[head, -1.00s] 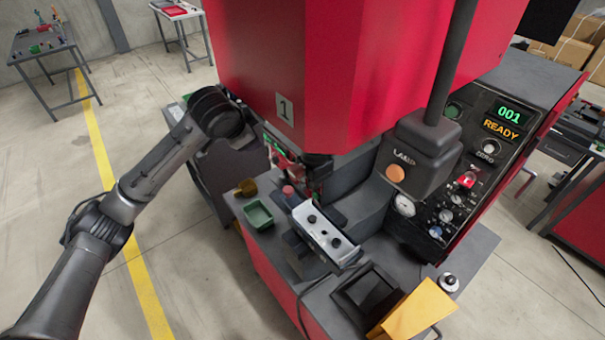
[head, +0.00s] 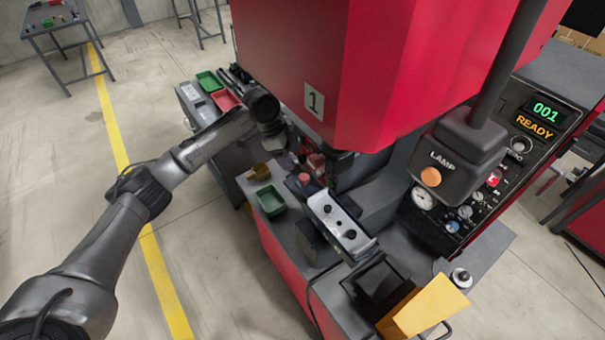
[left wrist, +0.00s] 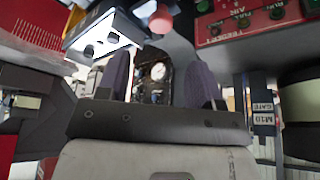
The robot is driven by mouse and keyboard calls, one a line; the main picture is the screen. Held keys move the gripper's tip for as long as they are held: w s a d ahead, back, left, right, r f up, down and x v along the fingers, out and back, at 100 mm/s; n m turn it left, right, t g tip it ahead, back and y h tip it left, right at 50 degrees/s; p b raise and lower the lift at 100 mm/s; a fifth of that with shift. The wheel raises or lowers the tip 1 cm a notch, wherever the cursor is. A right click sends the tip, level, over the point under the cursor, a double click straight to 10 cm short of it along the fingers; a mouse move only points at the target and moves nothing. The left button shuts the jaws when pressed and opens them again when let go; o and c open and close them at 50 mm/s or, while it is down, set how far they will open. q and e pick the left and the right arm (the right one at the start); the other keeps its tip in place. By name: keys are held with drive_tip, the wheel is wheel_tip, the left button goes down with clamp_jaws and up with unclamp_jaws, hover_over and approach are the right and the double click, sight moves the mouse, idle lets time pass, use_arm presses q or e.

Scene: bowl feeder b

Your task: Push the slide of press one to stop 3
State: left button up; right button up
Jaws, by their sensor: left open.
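Press one is the large red housing (head: 315,60) with a plate marked 1 (head: 315,101). I cannot pick out its slide or the stop marks in either view. My left gripper (head: 300,152) is beside the lower left of the housing, partly hidden behind my own wrist. In the left wrist view its two dark fingers (left wrist: 158,82) stand apart with nothing between them. A gauge (left wrist: 158,71) shows in the background between the fingers. My right gripper is not in view.
A two-button box (head: 340,226) with a red knob (head: 305,180) stands in front of the press. A green tray (head: 270,200) is on the bench. A lamp box (head: 457,160) hangs at right. A yellow-orange chute (head: 425,312) is at front.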

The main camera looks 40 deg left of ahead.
sight(303, 177)
use_arm(q)
drive_tip(key=x, duration=0.9)
drive_tip(key=shift+p, duration=0.4)
drive_tip(key=shift+c, duration=0.4)
clamp_jaws()
